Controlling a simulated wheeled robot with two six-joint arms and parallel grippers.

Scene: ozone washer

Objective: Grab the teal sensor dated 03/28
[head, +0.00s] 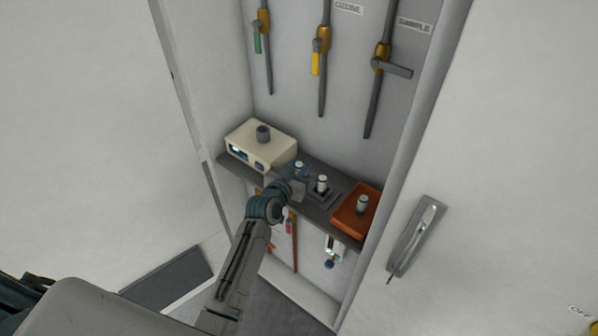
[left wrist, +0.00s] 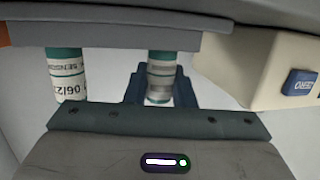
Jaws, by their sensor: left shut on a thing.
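Three small white cylindrical sensors stand in a row along the shelf in the head view. My left gripper (head: 297,181) reaches in from below and is shut on the leftmost sensor (head: 299,167). In the left wrist view the held sensor (left wrist: 161,72) has teal bands and sits between the dark fingers (left wrist: 160,92); its date is unreadable. A second sensor (head: 322,182) stands beside it; in the left wrist view this one (left wrist: 66,74) has a teal band and a label starting 06/2. The third sensor (head: 362,202) stands in an orange tray (head: 345,222). My right gripper is out of view.
A beige device (head: 262,145) with blue buttons stands at the shelf's left end, close to the gripper. Cabinet walls close in both sides. More pipes and a fitting (head: 333,249) are below the shelf.

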